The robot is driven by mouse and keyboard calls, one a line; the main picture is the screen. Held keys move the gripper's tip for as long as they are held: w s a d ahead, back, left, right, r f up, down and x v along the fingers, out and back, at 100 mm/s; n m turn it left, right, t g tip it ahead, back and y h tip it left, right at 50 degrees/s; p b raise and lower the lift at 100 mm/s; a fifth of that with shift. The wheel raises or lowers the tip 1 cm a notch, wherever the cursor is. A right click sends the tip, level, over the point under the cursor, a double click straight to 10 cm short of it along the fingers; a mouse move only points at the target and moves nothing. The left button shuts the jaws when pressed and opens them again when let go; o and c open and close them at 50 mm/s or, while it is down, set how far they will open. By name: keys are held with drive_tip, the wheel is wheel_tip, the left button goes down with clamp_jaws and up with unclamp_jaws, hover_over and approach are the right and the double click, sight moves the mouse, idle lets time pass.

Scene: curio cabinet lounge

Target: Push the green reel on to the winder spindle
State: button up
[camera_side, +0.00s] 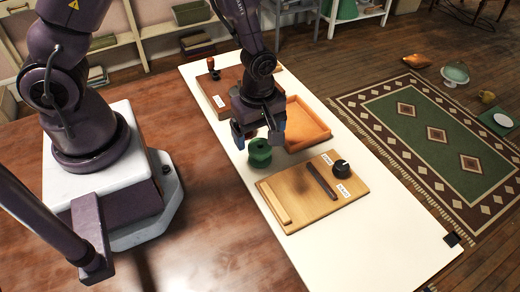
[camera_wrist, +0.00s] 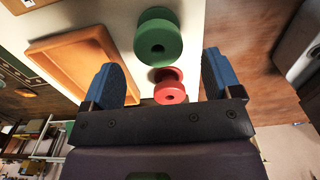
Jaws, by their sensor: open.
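The green reel (camera_side: 260,153) stands on the white tabletop, just below and in front of my gripper (camera_side: 258,134) in the side view. In the wrist view the green reel (camera_wrist: 158,40) lies beyond the fingertips, its centre hole showing. My gripper (camera_wrist: 166,80) is open, with blue-padded fingers and nothing gripped. A red reel (camera_wrist: 169,90) shows between the fingers in the wrist view, below the gripper; the side view hides it. A brown wooden block (camera_side: 222,88) with a label and a small upright post (camera_side: 212,68) stands at the back; I cannot tell whether the post is the winder spindle.
An orange tray (camera_side: 318,137) lies right of my gripper and also shows in the wrist view (camera_wrist: 84,48). A light wooden board (camera_side: 285,205) with a dark bar (camera_side: 321,183) and black knob (camera_side: 341,169) lies nearer the camera. The white table (camera_side: 365,250) is clear at the front.

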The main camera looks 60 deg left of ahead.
sight(260, 152)
drive_tip(key=shift+w+d+f, duration=0.1)
drive_tip(key=shift+d+f, duration=0.05)
drive_tip(key=shift+f, duration=2.85)
drive_tip(key=c, duration=1)
